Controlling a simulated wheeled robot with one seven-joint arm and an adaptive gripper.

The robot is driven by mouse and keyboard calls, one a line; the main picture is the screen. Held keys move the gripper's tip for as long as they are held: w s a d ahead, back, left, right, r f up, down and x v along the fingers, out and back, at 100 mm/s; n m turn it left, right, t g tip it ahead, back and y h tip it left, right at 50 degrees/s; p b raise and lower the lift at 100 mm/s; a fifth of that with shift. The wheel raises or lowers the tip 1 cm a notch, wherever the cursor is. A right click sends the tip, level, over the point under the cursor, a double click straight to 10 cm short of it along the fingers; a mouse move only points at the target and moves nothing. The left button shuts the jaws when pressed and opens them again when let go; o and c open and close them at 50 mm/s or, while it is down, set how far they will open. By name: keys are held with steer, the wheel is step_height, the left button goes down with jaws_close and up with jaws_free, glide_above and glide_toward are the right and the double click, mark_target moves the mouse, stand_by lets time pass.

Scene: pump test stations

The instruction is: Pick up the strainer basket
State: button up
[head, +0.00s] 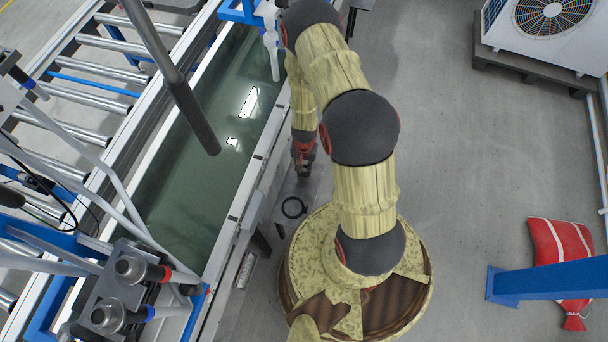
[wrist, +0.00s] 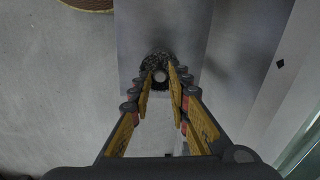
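The strainer basket appears in the wrist view as a dark, rough-textured round thing (wrist: 160,57) with a pale centre. It lies on a light grey panel, straight beyond my fingertips. My gripper (wrist: 160,82) points down at it, one finger on each side of the pale centre, with a gap between the fingers. The fingertips overlap its outline in the picture; I cannot tell whether they touch it. In the head view my gripper (head: 303,170) hangs beside the tank, and a dark ring (head: 294,207), apparently the same basket, shows just below it.
A long water tank (head: 185,180) with a pale rim runs along the left, beside a roller conveyor (head: 95,75). Pump fittings (head: 130,268) stand at lower left. A blue beam (head: 550,282) and a red sack (head: 560,245) are at right. The floor between is clear.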

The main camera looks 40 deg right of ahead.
mark_target(304, 169)
step_height(304, 169, down, 4)
steer(key=shift+r+b, duration=0.25)
steer(key=shift+b, duration=0.45)
steer(key=shift+r, duration=0.1)
steer(key=c, duration=0.3)
steer(key=shift+c, duration=0.8)
steer(key=shift+r, duration=0.1)
